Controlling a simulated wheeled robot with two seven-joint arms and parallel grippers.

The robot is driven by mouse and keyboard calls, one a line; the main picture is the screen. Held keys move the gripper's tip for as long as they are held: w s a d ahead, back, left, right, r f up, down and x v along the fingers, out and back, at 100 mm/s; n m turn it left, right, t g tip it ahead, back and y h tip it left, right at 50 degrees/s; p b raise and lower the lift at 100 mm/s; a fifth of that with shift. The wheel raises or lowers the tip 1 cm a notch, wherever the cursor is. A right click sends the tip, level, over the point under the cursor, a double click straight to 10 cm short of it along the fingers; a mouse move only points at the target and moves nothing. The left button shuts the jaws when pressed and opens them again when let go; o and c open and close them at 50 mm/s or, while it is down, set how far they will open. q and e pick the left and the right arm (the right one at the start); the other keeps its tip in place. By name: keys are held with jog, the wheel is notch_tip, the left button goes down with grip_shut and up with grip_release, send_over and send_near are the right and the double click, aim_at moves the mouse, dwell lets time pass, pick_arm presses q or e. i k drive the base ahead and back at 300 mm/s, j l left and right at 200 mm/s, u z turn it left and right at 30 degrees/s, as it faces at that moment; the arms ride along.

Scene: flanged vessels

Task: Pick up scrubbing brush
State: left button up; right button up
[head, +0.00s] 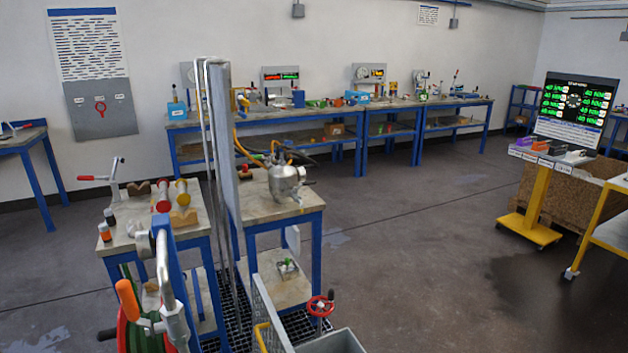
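I cannot make out a scrubbing brush for certain in the head view. Small brown blocks (183,221) lie on the near left workbench (135,236), among red and yellow cylindrical parts. A small tan object (151,288) shows lower down, partly hidden behind the blue post and hose gear; I cannot tell what it is. Neither of my grippers shows in this view.
A tall grey panel (222,150) stands between two near benches. A metal vessel (286,181) sits on the right one. A grey bin (340,343) and red handwheel (320,306) are in front. A yellow display stand (538,200) is at right. Open floor lies between.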

aim_at(245, 175)
jog(key=i+l+z, duration=0.2)
jog(key=l+z, duration=0.2)
jog(key=l, duration=0.15)
jog(key=i+l+z, duration=0.35)
jog(key=l, duration=0.15)
jog(key=i+l+z, duration=0.75)
jog(key=i+l, duration=0.15)
jog(key=i, duration=0.4)
jog(key=i+l+u, duration=0.1)
jog(key=i, duration=0.5)
jog(key=i+j+u, duration=0.3)
jog(key=i+u, duration=0.15)
jog(key=i+j+u, duration=0.1)
jog(key=i+u, duration=0.85)
jog(key=i+l+u, duration=0.25)
jog(key=i+u, duration=0.45)
jog(key=i, duration=0.2)
jog(key=i+u, duration=0.25)
jog(key=i, duration=0.2)
jog(key=i+l+u, duration=0.1)
jog(key=i+u, duration=0.15)
jog(key=i, duration=0.2)
jog(key=i+l+u, duration=0.25)
jog(key=i, duration=0.2)
